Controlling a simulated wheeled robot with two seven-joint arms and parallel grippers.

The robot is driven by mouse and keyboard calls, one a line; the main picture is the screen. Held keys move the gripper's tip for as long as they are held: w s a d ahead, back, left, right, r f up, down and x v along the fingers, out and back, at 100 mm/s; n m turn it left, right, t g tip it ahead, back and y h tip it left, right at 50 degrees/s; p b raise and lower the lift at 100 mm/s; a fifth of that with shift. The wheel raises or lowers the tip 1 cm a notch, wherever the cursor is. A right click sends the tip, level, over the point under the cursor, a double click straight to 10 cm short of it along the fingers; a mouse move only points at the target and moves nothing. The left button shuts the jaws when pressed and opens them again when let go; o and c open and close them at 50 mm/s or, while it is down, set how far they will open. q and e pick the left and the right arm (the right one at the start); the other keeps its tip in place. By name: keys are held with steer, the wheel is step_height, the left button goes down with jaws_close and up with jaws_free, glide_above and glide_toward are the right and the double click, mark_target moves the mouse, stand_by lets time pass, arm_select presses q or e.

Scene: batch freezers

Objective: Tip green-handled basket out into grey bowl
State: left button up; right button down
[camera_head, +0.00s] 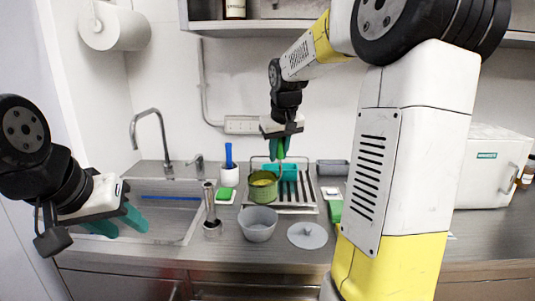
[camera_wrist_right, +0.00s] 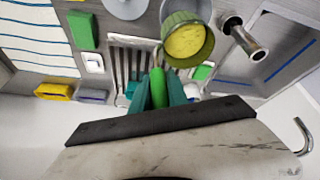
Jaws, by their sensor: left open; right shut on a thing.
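The green basket (camera_head: 263,192) has yellow contents and hangs in front of the rack, behind and slightly above the grey bowl (camera_head: 258,226). Its open top and yellow contents also show in the right wrist view (camera_wrist_right: 187,40). My right gripper (camera_head: 279,149) is shut on the green handle (camera_wrist_right: 157,88), which runs between its teal fingers. The basket looks roughly level; whether it touches the rack, I cannot tell. The bowl stands upright on the counter and looks empty. My left gripper (camera_head: 128,222) is open and empty over the sink's front left.
A grey round lid (camera_head: 307,236) lies right of the bowl. A metal cylinder (camera_head: 212,212) stands to its left. The slatted rack (camera_head: 296,208) lies behind. The sink (camera_head: 170,190) and tap (camera_head: 163,135) are at left, a white appliance (camera_head: 490,165) at right.

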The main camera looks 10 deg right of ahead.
steer(key=a+h, duration=0.3)
steer(key=a+f+n+t+h, duration=0.1)
steer(key=a+h, duration=0.1)
steer(key=h, duration=0.1)
steer(key=s+a+n+t+h, duration=0.1)
steer(key=a+h, duration=0.2)
steer(key=shift+a+f+h, duration=0.3)
steer(key=a+f+n+t+h, duration=0.3)
steer(key=a+f+h, duration=0.3)
steer(key=f+h, duration=0.2)
steer(key=shift+s+a+f+n+t, duration=0.3)
steer(key=shift+s+f+t, duration=0.15)
steer(key=shift+f, duration=0.3)
stand_by(0.5)
steer(key=shift+w, duration=0.1)
stand_by(0.8)
